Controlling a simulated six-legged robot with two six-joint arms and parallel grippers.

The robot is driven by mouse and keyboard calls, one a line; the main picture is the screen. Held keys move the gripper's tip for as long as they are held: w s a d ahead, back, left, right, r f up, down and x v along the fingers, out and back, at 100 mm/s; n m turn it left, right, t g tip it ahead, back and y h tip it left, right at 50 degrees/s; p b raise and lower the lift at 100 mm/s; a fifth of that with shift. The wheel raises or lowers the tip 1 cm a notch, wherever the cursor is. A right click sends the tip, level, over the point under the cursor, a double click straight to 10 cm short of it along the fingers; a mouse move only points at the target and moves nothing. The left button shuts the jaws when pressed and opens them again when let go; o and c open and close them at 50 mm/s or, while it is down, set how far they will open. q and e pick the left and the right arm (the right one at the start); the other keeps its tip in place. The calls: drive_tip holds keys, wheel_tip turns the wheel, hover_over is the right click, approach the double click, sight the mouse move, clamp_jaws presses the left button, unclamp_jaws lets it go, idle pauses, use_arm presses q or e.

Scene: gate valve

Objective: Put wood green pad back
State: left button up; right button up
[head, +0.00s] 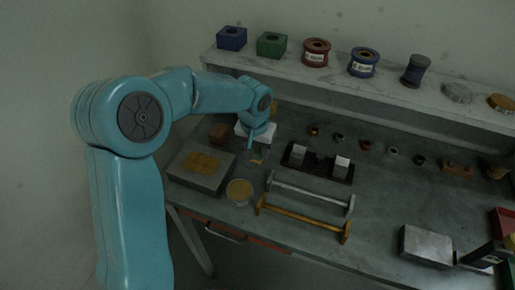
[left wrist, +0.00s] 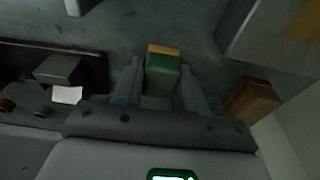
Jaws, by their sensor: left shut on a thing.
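The wood green pad (left wrist: 162,72) is a small green block with a tan wooden edge at its far end. In the left wrist view it sits between the two fingers of my left gripper (left wrist: 158,88), which are shut on it. In the head view my left gripper (head: 255,146) hangs over the left part of the bench, between the grey plate and the black fixture. A small tan bit of the pad (head: 257,161) shows below the fingers there; the rest is hidden. My right gripper is not in view.
A grey plate (head: 188,180) with yellow squares, a brown block (head: 218,132) and a round tub (head: 239,201) stand close by. A black fixture (head: 318,171) and two bars (head: 310,193) lie to the right. A shelf (head: 390,92) runs along the back.

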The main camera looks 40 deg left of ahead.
sight(255, 153)
use_arm(q)
drive_tip(key=shift+d+r, duration=0.1)
drive_tip(key=shift+s, duration=0.1)
drive_tip(key=o, duration=1)
drive_tip(key=shift+f, duration=0.2)
drive_tip(key=shift+r, duration=0.1)
drive_tip(key=r, duration=0.4)
drive_tip(key=s+r, duration=0.1)
drive_tip(key=r, duration=0.7)
drive_tip(key=shift+s+d, duration=0.2)
drive_tip(key=shift+s, duration=0.15)
